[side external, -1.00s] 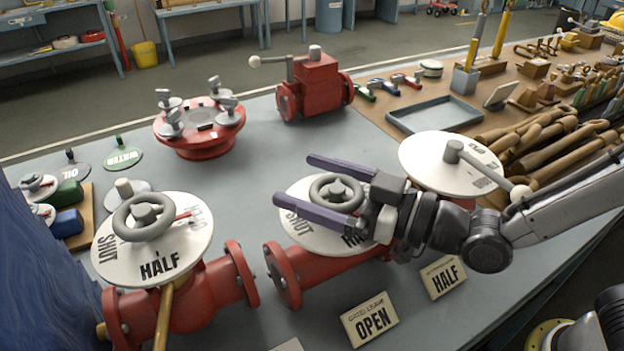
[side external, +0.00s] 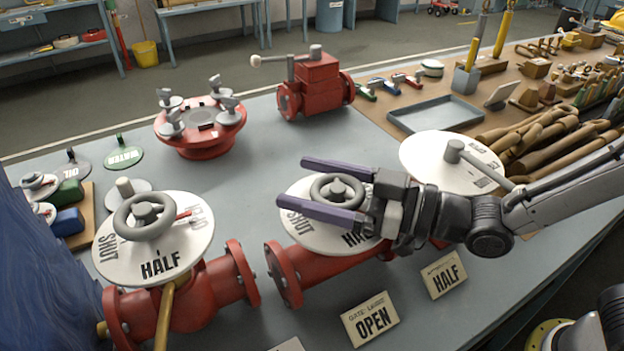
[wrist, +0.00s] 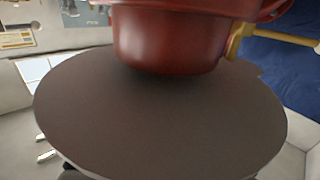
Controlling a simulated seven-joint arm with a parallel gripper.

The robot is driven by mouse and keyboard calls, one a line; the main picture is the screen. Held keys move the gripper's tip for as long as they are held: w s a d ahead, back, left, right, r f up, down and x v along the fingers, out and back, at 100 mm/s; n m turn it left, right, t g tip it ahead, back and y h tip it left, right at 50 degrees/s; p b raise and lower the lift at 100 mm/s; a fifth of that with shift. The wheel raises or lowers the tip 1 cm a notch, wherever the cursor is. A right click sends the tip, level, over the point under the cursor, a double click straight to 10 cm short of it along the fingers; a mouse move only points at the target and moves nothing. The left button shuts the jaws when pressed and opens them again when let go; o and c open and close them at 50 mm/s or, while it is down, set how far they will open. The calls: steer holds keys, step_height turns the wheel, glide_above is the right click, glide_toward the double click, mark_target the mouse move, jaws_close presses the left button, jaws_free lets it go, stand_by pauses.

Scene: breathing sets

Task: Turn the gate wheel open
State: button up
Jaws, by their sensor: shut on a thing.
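The middle valve has a grey round handwheel (side external: 322,187) above a white dial (side external: 312,240) lettered SHUT and HALF. Its red body (side external: 310,272) lies below. A card (side external: 370,320) reading GATE and OPEN stands in front of it. My gripper (side external: 293,182) reaches in from the right with its two long purple fingers on either side of this wheel, shut on it. The fingers and palm hide part of the dial and its pointer. In the wrist view my fingers do not show; a dark disc (wrist: 150,115) and a red valve body (wrist: 165,40) fill it.
A similar wheel valve (side external: 145,215) stands at left. Another white dial with a lever (side external: 440,150) is close behind my wrist. A HALF card (side external: 443,275) stands at front right. A red lever valve (side external: 315,85) and a red clamped flange (side external: 200,125) stand behind.

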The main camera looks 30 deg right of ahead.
stand_by(0.3)
steer(key=o, duration=1.1)
steer(key=v, duration=1.4)
steer(key=shift+w, duration=0.1)
